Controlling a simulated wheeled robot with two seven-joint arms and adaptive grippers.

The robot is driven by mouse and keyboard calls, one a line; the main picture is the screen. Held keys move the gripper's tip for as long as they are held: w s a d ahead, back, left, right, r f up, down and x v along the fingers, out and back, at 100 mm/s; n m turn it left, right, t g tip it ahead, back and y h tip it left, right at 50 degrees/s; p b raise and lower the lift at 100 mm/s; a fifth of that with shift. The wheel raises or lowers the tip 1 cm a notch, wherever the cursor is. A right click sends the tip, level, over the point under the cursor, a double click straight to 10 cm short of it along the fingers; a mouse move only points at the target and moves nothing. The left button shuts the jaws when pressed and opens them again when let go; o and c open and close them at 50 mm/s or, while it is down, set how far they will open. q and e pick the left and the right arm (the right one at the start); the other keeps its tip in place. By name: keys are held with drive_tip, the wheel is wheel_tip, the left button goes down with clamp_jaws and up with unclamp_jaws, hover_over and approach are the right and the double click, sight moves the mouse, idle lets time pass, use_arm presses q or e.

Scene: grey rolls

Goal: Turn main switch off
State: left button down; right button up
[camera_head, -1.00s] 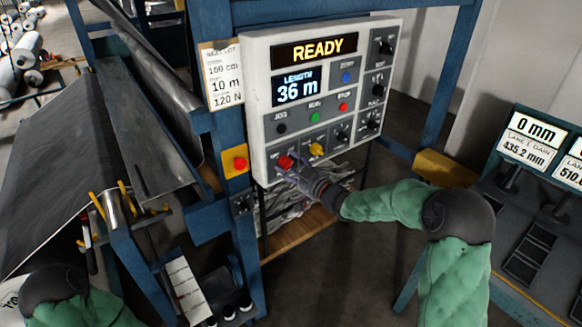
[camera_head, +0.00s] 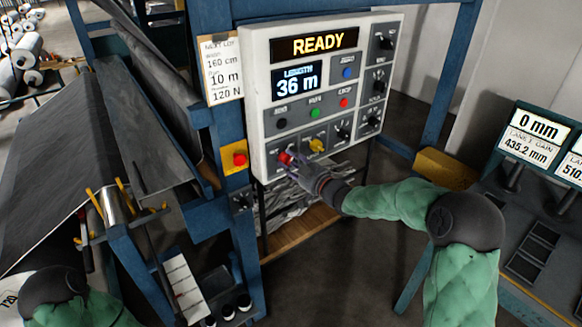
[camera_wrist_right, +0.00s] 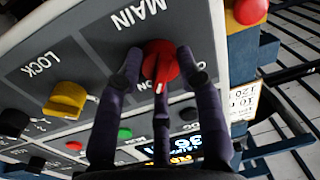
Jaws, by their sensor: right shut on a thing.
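The main switch is a red round knob (camera_head: 284,158) at the lower left of the grey control panel (camera_head: 258,120). In the right wrist view the red knob (camera_wrist_right: 160,60) sits by the upside-down word MAIN, its white mark pointing down in the picture. The small lettering beside it is partly covered by a finger. My right gripper (camera_head: 291,160) is shut on this knob; in the wrist view its dark fingers (camera_wrist_right: 160,75) surround it. My left arm shows at the bottom left of the head view, but its gripper is out of view.
A yellow LOCK knob (camera_head: 317,145) is close right of the main switch. A red button on a yellow plate (camera_head: 239,159) is to the left. The panel display (camera_head: 315,47) reads READY, and the one below (camera_head: 297,86) reads 36 m.

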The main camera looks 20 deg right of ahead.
drive_tip(key=shift+a+n+h+b, duration=0.1)
drive_tip(key=shift+n+h+b, duration=0.35)
drive_tip(key=shift+n+b, duration=3.25)
drive_tip(key=shift+a+n+h+b, duration=0.1)
drive_tip(key=shift+n+h+b, duration=0.35)
drive_tip(key=shift+n+b, duration=3.2)
drive_tip(key=shift+n, duration=0.25)
drive_tip(key=o, duration=1.1)
drive_tip(key=shift+o, duration=0.2)
drive_tip(key=shift+s+d, duration=0.1)
drive_tip(key=shift+s, duration=0.05)
